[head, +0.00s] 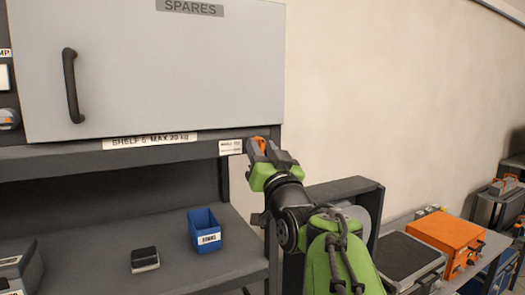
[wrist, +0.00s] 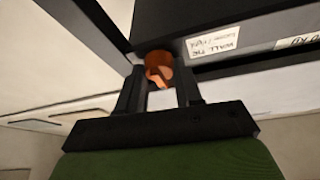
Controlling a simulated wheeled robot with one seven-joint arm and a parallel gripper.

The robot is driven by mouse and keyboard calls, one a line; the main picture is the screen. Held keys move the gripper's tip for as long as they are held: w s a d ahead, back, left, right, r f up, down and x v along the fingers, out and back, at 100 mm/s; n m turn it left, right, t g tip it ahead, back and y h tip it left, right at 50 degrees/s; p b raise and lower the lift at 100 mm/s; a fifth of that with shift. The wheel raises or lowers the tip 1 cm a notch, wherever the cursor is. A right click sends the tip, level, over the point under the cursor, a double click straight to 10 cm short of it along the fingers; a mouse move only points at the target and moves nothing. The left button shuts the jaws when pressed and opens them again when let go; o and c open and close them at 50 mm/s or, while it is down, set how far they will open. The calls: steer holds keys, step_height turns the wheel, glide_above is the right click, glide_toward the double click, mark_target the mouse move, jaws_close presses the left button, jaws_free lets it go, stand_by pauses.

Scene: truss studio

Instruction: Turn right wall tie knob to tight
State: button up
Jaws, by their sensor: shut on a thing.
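The right wall tie knob is orange and sits at the right end of the shelf edge. It shows in the head view (head: 261,143), partly hidden by my gripper, and in the wrist view (wrist: 158,68). My gripper (head: 262,152) is at the knob, with its two dark fingers on either side of it in the wrist view (wrist: 160,85). It is shut on the knob. A white label (wrist: 213,42) beside the knob reads "WALL TIE" with smaller words below; the label also shows in the head view (head: 230,147). The knob's exact setting cannot be told.
A grey cabinet door marked SPARES (head: 160,70) with a dark handle (head: 72,86) is above the shelf edge. A blue bin (head: 205,231) and a small dark block (head: 145,259) stand on the lower shelf. An orange case (head: 445,242) sits on a bench at right.

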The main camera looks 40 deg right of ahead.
steer(key=shift+m+h, duration=0.3)
steer(key=shift+m, duration=0.2)
steer(key=m+g, duration=0.2)
steer(key=m, duration=0.3)
steer(key=m+g+h, duration=0.1)
steer(key=m+g, duration=0.1)
steer(key=m, duration=0.3)
steer(key=m+g+h, duration=0.1)
steer(key=m+g, duration=0.1)
steer(key=m, duration=0.3)
steer(key=shift+a+r, duration=0.2)
steer(key=shift+r, duration=0.1)
steer(key=shift+m+g+y, duration=0.7)
steer(key=shift+m+g, duration=0.1)
steer(key=shift+m, duration=1.3)
steer(key=o, duration=1)
steer(key=shift+r, duration=0.1)
